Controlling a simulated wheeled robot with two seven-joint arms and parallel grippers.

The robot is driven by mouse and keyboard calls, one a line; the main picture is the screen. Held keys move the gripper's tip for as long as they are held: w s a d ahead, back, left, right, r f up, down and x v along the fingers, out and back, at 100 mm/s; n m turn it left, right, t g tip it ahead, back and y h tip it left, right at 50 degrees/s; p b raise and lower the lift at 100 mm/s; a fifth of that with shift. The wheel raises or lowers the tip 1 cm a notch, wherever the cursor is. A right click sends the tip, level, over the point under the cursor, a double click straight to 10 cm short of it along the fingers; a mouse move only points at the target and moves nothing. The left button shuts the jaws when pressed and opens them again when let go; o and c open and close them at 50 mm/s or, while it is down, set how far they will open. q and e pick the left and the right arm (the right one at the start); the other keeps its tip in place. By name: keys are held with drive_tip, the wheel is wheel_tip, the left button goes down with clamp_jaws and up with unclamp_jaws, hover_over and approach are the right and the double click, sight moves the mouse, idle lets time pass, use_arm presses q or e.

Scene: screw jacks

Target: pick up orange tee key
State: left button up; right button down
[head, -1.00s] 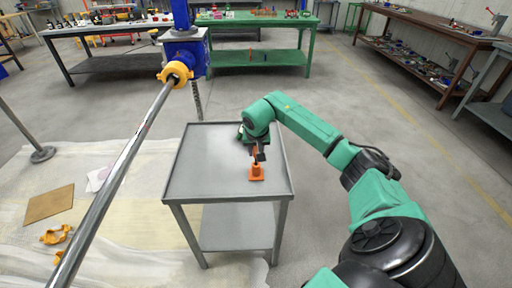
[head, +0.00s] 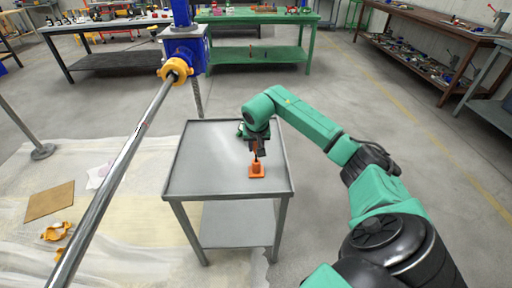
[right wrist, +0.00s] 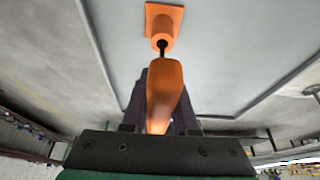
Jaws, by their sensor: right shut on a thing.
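The orange tee key (right wrist: 164,88) shows in the right wrist view, its orange crossbar between my fingers and its thin dark shank running down to an orange holder (right wrist: 163,24). In the head view the holder (head: 256,171) stands on the grey metal cart (head: 210,165), towards its front right. My right gripper (head: 258,153) points down just above the holder and is shut on the tee key's crossbar. In the head view the gripper mostly hides the key. The shank still meets the top of the holder. My left gripper is not in view.
A long steel bar (head: 125,160) with a yellow collar (head: 175,71) on a blue jack (head: 187,50) slants past the cart's left side. The cart top is otherwise clear, with raised edges. Yellow parts (head: 57,231) and a brown board (head: 49,202) lie on the floor sheet.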

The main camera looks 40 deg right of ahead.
wheel_tip(320, 180, up, 19)
drive_tip(key=p, duration=0.1)
drive_tip(key=shift+r, duration=0.2)
